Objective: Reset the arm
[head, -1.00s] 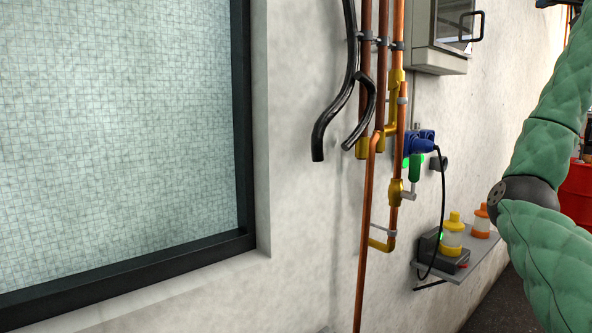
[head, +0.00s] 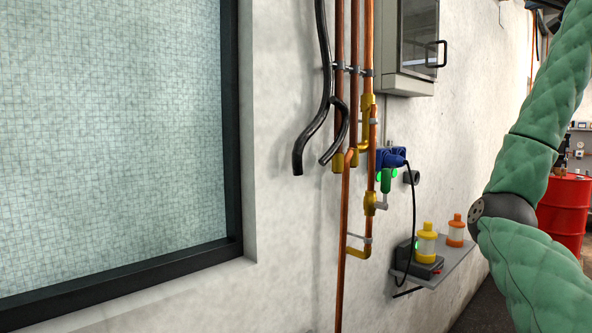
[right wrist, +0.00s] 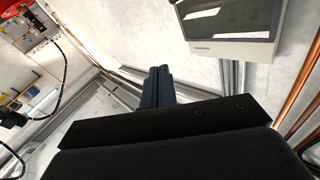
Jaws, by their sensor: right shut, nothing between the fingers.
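My right arm, in a green quilted cover, rises along the right side of the head view, bent at a dark elbow joint. My right gripper (right wrist: 158,86) shows in the right wrist view as dark fingers closed together, with nothing between them. It is in the air, with the wall and a grey cabinet (right wrist: 232,48) beyond it. I cannot make out the gripper's fingers in the head view. My left gripper is in no view.
Copper pipes (head: 345,215) and black hoses (head: 318,125) run down the wall beside a window (head: 110,140). A wall cabinet (head: 404,50) hangs above. A red drum (head: 562,215) stands behind my arm.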

